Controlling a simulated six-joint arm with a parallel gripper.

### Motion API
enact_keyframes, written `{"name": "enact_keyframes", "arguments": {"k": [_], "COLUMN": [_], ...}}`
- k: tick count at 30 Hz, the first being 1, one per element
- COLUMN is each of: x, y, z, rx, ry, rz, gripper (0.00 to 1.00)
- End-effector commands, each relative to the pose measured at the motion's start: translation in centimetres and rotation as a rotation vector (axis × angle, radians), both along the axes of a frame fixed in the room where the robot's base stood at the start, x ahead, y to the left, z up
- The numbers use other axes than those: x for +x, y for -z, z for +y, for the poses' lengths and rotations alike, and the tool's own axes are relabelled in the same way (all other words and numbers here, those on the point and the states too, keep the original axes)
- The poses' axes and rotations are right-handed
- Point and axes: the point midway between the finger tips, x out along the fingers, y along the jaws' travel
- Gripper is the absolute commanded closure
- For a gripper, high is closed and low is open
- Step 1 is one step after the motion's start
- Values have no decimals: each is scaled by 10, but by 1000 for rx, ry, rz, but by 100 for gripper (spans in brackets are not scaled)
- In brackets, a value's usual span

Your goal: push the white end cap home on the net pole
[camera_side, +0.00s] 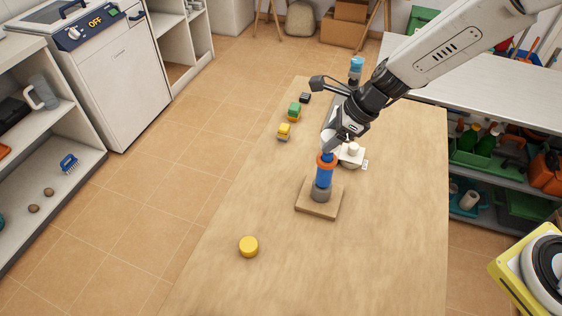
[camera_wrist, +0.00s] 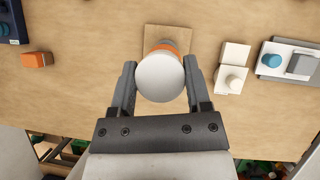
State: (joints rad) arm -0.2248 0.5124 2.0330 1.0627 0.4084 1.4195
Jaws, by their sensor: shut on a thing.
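The net pole (camera_side: 323,178) stands upright on a square wooden base (camera_side: 311,210). It is blue with a grey foot and an orange ring (camera_side: 327,160) near its top. My gripper (camera_side: 331,139) is directly above the pole, shut on the white end cap (camera_side: 327,142). In the wrist view the round white cap (camera_wrist: 160,78) sits between the two fingers and hides most of the pole. The orange ring (camera_wrist: 167,45) shows just behind it. The cap is at the pole's top; I cannot tell how far it is seated.
A white block-like item (camera_side: 351,154) stands close behind the pole, to the right. A yellow disc (camera_side: 249,246) lies at the front left. Small coloured blocks (camera_side: 284,131) stand along the far left edge. The front of the wooden table (camera_side: 330,275) is mostly clear.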

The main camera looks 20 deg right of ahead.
Motion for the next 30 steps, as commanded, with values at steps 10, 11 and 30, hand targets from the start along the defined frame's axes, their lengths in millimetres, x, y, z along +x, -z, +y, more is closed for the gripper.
{"name": "enact_keyframes", "arguments": {"k": [10,11,30], "x": [0,0,0], "y": [8,8,8], "z": [0,0,0], "rx": [-2,-2,-2], "ry": [0,0,0], "rz": [-1,-1,-1], "gripper": [93,93,93]}}
